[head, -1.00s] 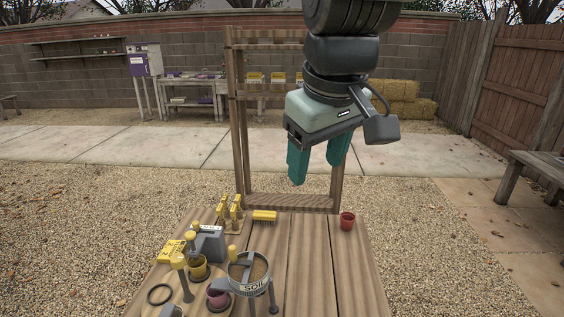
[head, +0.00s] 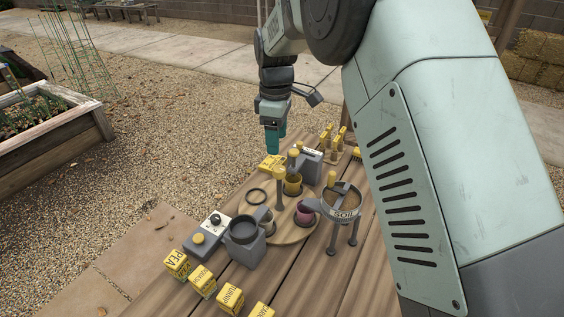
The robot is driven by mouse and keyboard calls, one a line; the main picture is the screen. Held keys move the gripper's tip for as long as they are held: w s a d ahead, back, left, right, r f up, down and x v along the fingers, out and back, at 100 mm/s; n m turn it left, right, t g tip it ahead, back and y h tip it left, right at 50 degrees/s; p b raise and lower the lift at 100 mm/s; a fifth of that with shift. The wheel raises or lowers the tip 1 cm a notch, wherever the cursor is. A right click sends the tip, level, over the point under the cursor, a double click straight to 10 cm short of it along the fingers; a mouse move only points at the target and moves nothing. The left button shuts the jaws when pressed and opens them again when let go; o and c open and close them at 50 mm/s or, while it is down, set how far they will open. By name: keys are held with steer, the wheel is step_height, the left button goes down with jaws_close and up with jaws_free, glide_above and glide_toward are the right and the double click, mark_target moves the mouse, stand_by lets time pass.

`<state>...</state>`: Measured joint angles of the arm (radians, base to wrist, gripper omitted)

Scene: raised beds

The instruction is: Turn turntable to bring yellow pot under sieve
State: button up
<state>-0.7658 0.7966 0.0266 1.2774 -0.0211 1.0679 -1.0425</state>
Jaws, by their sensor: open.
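The yellow pot (head: 293,186) sits toward the far side of the round wooden turntable (head: 287,237). The sieve (head: 341,206), a round holder marked SOIL, stands on legs at the turntable's right. A purple pot (head: 304,214) is beside the sieve, near its left edge; whether it is directly below cannot be told. A yellow-topped grey post (head: 281,192) stands in front of the yellow pot. My gripper (head: 272,151) points down, empty, beyond and left of the yellow pot, above a yellow box. The jaws look close together from this side.
A grey hopper (head: 244,238) and a grey box with a yellow button (head: 199,239) stand at the turntable's near left. Several yellow seed blocks (head: 202,282) line the table's near edge. A grey device (head: 309,165) stands behind the yellow pot. My arm hides the table's right side.

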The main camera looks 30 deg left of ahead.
mark_target(278, 168)
step_height(278, 168, down, 10)
steer(key=shift+r, duration=0.25)
steer(key=c, duration=1.1)
steer(key=shift+o, duration=0.2)
